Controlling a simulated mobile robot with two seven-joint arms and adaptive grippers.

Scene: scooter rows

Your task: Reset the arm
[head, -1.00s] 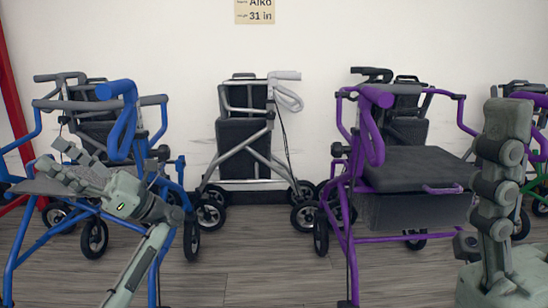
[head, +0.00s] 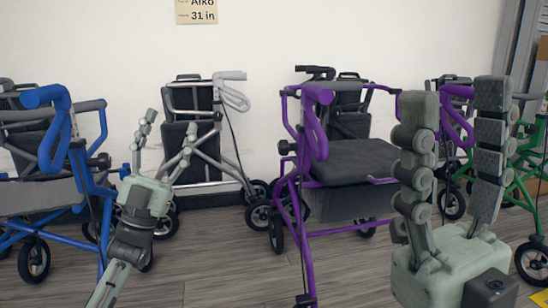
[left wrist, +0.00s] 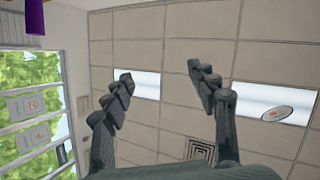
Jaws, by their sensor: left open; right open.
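My left gripper (head: 170,138) points upward in the head view, in front of the gap between the blue rollator and the grey rollator. Its fingers are spread and empty. In the left wrist view the same gripper (left wrist: 160,85) is open against the ceiling, with nothing between its fingers. My right gripper (head: 455,130) stands upright and close at the right of the head view. Its two fingers are apart with nothing held, and it covers part of the purple and green rollators.
A blue rollator (head: 75,185) stands at left, a grey rollator (head: 195,130) by the wall, a purple rollator (head: 350,165) right of centre and a green rollator (head: 520,180) at far right. A sign (head: 197,11) hangs on the wall. Bare floor (head: 215,260) shows in front.

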